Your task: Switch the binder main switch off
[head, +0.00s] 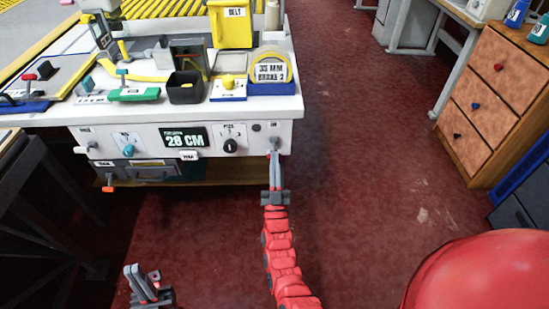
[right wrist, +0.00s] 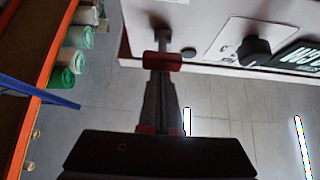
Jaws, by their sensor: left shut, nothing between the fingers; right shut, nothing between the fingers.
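The binder's white front panel (head: 185,165) has a display reading 28 CM (head: 184,138), a black rotary knob (head: 230,145) and a small dark button (head: 257,127). My right gripper (head: 273,155) is shut and empty, with its fingertips at the panel's right end, below a small label (head: 274,125) too small to read. In the right wrist view the fingertips (right wrist: 161,45) are at a small dark fitting (right wrist: 160,21) on the panel. The fingers partly hide it, so I cannot tell its position or whether they touch. My left gripper (head: 143,278) is shut and empty, low over the floor.
The binder table carries a black bin (head: 186,90), a yellow belt box (head: 231,25) and a tape roll in a blue holder (head: 270,88). A wooden drawer cabinet (head: 503,80) stands at the right. The red floor between is clear.

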